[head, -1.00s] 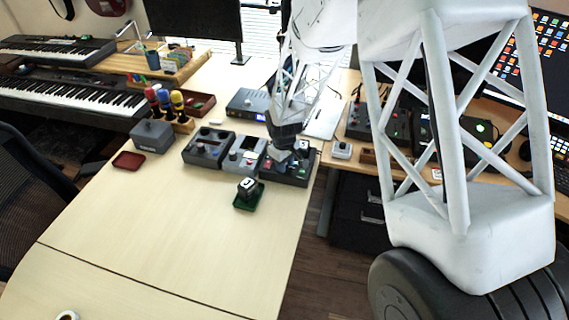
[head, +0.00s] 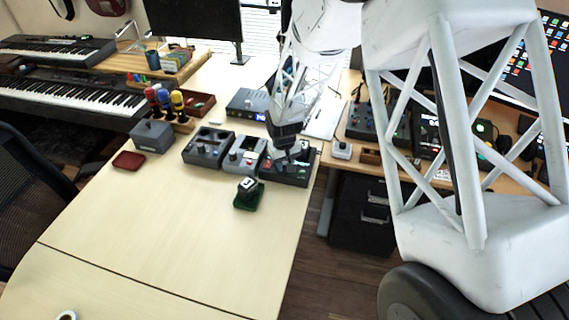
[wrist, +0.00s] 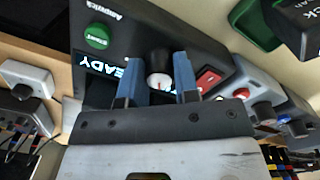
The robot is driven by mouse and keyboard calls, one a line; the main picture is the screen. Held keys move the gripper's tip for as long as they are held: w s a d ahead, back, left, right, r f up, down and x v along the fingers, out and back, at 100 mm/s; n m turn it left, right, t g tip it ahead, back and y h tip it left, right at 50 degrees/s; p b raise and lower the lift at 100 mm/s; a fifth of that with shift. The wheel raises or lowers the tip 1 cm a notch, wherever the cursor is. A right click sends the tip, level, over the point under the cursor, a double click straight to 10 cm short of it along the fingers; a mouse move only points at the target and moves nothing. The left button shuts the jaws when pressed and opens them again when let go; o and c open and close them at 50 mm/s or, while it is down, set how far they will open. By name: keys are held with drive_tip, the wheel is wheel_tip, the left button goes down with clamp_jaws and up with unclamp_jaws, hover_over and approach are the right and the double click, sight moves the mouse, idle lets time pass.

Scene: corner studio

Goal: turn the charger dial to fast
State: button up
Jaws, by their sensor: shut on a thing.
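The charger (head: 297,180) is a dark box at the right end of a row of devices near the table's right edge. In the wrist view its dark panel (wrist: 92,17) shows a green START button (wrist: 96,38), a lit display reading READY (wrist: 100,69) and a red switch (wrist: 208,80). The dial (wrist: 158,66) is a black knob with a pale face and a small red mark. My gripper (wrist: 158,84), with blue fingers, is shut on the dial, one finger on each side. In the head view my gripper (head: 287,150) hides the dial.
Two grey devices (head: 208,148) (head: 245,154) stand left of the charger. A black block (head: 248,187) sits on a green tray (head: 249,203) in front. A small white-topped box (head: 342,150) stands to the right.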

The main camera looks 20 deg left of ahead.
sight(284, 163)
drive_tip(key=m, duration=0.5)
drive_tip(key=shift+m, duration=0.4)
drive_tip(key=o, duration=0.9)
drive_tip(key=shift+o, duration=0.2)
drive_tip(key=shift+r, duration=0.1)
drive_tip(key=shift+a+r, duration=0.1)
drive_tip(key=shift+r, duration=3.7)
